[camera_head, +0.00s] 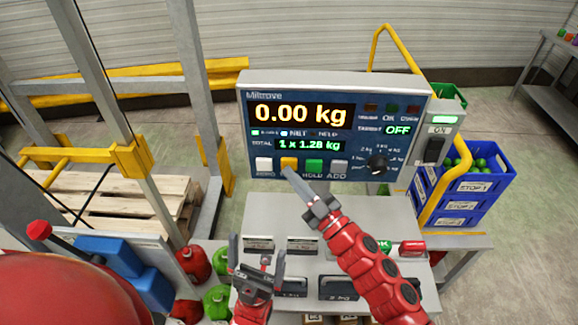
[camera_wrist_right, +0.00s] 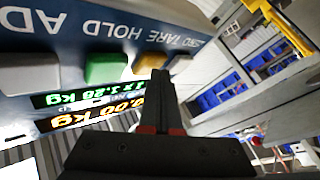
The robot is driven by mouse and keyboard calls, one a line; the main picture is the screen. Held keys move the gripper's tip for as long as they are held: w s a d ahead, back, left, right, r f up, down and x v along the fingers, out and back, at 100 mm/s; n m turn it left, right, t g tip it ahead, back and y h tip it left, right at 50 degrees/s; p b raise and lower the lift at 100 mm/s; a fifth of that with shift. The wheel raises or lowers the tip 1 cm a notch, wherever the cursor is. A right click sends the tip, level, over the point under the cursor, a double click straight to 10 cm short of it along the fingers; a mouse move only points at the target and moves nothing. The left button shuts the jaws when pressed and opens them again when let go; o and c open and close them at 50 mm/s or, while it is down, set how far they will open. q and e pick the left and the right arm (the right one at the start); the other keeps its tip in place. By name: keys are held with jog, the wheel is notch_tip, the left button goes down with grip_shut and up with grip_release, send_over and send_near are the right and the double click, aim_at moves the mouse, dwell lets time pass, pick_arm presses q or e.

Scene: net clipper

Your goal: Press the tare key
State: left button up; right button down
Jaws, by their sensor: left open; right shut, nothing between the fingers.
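The scale console (camera_head: 330,188) faces me, reading 0.00 kg, with a total line of 1 x 1.28 kg. The tare key is the yellow key (camera_head: 289,162) in the lower row, between a white key (camera_head: 264,164) and the green key (camera_head: 314,166). It also shows in the right wrist view (camera_wrist_right: 152,61), partly behind the fingers. My right gripper (camera_head: 288,173) is shut and empty, its tip at the lower edge of the yellow key; I cannot tell whether it touches. My left gripper (camera_head: 257,256) is open and empty, low in front of the console.
Another white key (camera_head: 340,167) and a black knob (camera_head: 377,164) are right of the green key. Blue crates (camera_head: 466,208) stand at the right. Red and green rounded objects (camera_head: 195,262) lie left of my left gripper. A wooden pallet (camera_head: 120,190) is at the left.

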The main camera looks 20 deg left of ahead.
jog(key=shift+s, duration=0.15)
jog(key=shift+s+d, duration=0.25)
jog(key=shift+s, duration=0.35)
jog(key=s, duration=0.2)
jog(key=s+d, duration=0.1)
jog(key=s, duration=0.1)
jog(key=shift+s+d, duration=0.2)
jog(key=shift+s, duration=0.2)
jog(key=shift+d+f, duration=0.1)
dwell(0.6)
